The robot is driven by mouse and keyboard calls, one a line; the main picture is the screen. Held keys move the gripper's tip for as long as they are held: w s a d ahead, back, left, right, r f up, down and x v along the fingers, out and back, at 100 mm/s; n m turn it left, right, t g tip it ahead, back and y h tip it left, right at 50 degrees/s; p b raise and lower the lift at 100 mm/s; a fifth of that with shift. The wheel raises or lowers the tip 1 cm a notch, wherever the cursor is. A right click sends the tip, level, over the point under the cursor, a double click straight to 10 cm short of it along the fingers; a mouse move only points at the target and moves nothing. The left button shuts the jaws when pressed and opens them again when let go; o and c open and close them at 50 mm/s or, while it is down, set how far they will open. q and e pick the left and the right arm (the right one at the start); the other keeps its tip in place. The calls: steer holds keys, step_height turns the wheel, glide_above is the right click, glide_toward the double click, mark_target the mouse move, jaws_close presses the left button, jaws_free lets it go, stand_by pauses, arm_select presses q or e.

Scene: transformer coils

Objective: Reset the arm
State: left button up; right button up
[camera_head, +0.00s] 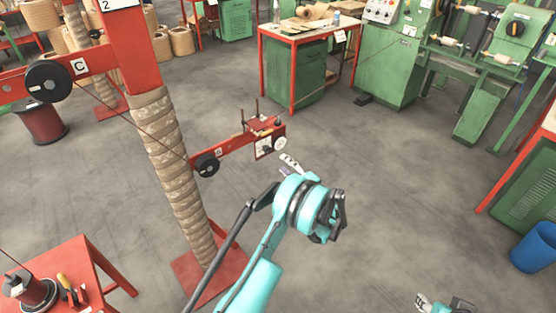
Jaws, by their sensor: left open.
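My left arm rises from the bottom middle, and its left gripper (290,162) shows small, pale and partly hidden beyond my teal arm joint. It is open, and I see nothing held in it. It appears beside the end of a red bracket (236,143) in the picture; I cannot tell whether they touch. My right gripper (424,302) shows only in part at the bottom edge, right of the middle; its jaws are too small to read.
A red post with a wrapped column (170,165) stands left of my arm. A red table (62,262) is at the lower left. A green cabinet (295,75) and green machines (390,65) stand behind. A blue bin (535,248) is at right. The middle floor is clear.

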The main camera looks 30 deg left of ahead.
arm_select(q)
steer(key=shift+s+d, duration=0.25)
steer(key=shift+d, duration=0.3)
steer(key=s+d+r+n+h, duration=0.2)
steer(key=s+d+r+h, duration=0.2)
steer(key=s+r+h, duration=0.65)
steer(key=s+d+h, duration=0.2)
steer(key=s+d, duration=0.2)
steer(key=s, duration=0.3)
steer(key=s+d+r+n+h, duration=0.1)
steer(key=s+d, duration=0.3)
steer(key=s, duration=0.4)
steer(key=s+d+n+h, duration=0.1)
steer(key=s+d+h, duration=0.2)
steer(key=s, duration=0.5)
steer(key=shift+d+r, duration=0.15)
steer(key=shift+d, duration=0.65)
